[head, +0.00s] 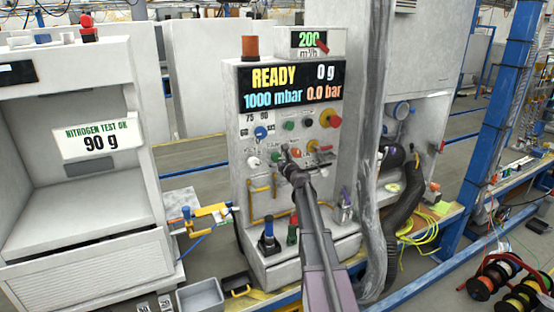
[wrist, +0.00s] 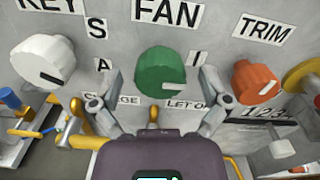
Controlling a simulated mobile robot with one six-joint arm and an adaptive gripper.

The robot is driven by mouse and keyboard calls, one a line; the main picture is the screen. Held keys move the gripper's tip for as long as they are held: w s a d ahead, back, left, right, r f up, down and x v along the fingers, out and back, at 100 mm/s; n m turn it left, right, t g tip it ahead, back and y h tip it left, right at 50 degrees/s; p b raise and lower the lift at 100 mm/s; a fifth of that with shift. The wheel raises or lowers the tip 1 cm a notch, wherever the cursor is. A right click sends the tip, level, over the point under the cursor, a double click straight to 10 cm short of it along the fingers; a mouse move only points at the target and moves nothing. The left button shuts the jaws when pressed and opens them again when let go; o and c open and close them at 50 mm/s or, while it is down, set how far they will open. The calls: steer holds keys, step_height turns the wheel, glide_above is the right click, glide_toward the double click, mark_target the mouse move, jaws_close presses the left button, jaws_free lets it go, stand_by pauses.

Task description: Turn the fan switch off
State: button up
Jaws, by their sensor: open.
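The fan switch is a round green knob (wrist: 160,72) under the "FAN" label in the wrist view. My gripper (wrist: 157,92) is open, with one finger on each side of the knob's lower part. I cannot tell if the fingers touch it. In the head view my gripper (head: 285,160) reaches the lower knob row of the grey control panel (head: 240,185) and hides part of it.
A white knob (wrist: 42,60) under "KEY" is to the left and an orange knob (wrist: 256,82) under "TRIM" is close on the right. Yellow handles (head: 263,205) stick out below. A thick grey hose (head: 374,150) stands right of the panel. The display (head: 290,83) reads "READY".

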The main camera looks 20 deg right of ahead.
steer(key=shift+w, duration=0.1)
steer(key=c, duration=1.1)
steer(key=shift+c, duration=0.2)
steer(key=shift+n, duration=0.4)
steer(key=n, duration=0.3)
steer(key=shift+n, duration=0.3)
steer(key=n, duration=0.9)
steer(key=shift+w, duration=0.1)
steer(key=n, duration=0.4)
steer(key=shift+f+n, duration=0.1)
steer(key=shift+n, duration=0.2)
